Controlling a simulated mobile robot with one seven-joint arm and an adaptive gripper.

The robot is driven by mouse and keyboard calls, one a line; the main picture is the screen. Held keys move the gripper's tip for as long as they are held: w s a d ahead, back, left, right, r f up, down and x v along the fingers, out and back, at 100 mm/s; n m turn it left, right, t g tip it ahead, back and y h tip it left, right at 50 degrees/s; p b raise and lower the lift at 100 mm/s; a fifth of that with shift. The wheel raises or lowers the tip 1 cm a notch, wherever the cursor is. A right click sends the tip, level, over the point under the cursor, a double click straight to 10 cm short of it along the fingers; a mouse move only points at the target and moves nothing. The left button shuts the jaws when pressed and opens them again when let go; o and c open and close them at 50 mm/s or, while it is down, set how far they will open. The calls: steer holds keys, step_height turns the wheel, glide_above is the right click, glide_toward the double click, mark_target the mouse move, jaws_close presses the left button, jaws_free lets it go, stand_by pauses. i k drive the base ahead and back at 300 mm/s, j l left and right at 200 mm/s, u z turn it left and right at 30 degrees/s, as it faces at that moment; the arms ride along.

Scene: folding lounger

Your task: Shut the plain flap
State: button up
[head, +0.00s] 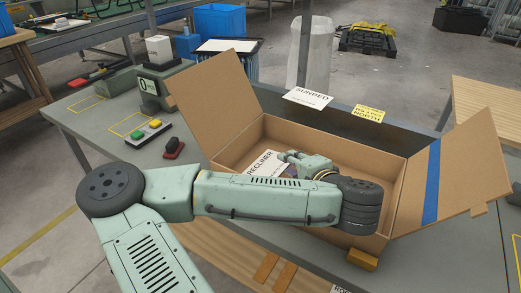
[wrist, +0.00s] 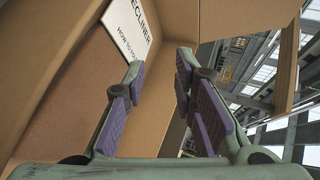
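The open cardboard box (head: 350,148) stands on the grey workbench. Its plain flap (head: 216,98) stands up and leans outward at the left. The opposite flap, with a blue tape stripe (head: 431,182), leans outward at the right. My gripper (head: 297,158) is over the box opening, apart from the plain flap in the head view, with my forearm crossing the near side. In the wrist view my gripper (wrist: 160,66) has its purple-padded fingers apart, with cardboard showing between them. A white RECLINER sheet (head: 267,164) lies inside the box, also showing in the wrist view (wrist: 130,25).
A SUNDED card (head: 307,97) and a yellow note (head: 369,113) are behind the box. A scale (head: 160,80), a button box (head: 148,133) and a red-and-black item (head: 173,148) are to its left. A yellow-brown block (head: 362,259) is at the box's near side.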

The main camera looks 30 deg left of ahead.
mark_target(216, 99)
steer(key=u, duration=1.2)
